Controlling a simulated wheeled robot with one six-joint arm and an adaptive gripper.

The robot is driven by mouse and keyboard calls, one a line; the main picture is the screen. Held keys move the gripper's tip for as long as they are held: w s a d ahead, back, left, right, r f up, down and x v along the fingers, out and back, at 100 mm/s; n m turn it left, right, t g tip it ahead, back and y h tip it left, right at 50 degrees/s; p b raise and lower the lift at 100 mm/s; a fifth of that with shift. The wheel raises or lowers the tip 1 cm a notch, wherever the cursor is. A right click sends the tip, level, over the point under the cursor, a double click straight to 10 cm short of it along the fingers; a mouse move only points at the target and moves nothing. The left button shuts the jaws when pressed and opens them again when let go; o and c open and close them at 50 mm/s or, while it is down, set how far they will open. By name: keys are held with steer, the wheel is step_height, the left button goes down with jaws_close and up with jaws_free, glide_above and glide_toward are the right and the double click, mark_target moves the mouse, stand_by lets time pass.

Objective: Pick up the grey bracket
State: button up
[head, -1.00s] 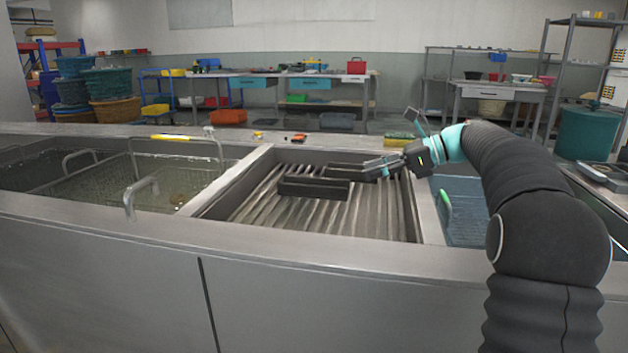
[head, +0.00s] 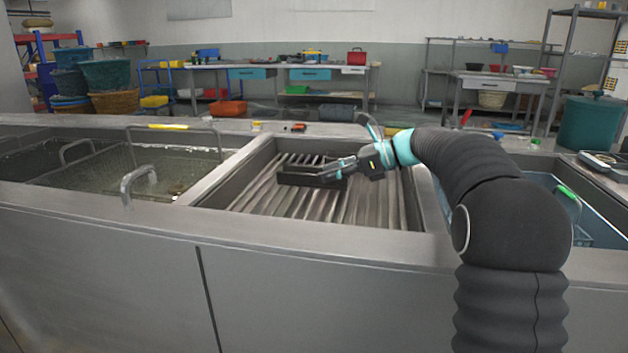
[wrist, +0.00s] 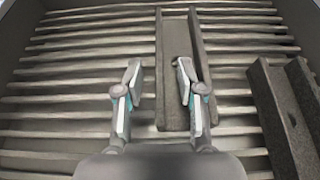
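Two dark grey channel-shaped brackets lie on the ridged floor of the middle basin. In the wrist view one bracket (wrist: 176,110) lies lengthwise ahead of my gripper (wrist: 159,80), and the other bracket (wrist: 288,118) lies tilted at the right. My gripper is open and empty; its right finger overlaps the first bracket and its left finger is over bare ridges. In the head view my gripper (head: 325,172) is low over the basin, beside a bracket (head: 296,178). The other bracket is mostly hidden there. I cannot tell whether the fingers touch anything.
The middle basin's rim (head: 300,240) surrounds the ridged floor (head: 285,200). A wire basket (head: 130,170) sits in the tank at the left. A blue basin with a green-handled basket (head: 568,192) is at the right. Bare ridged floor lies in front of the brackets.

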mark_target(314, 177)
steer(key=shift+x, duration=1.55)
jaws_close()
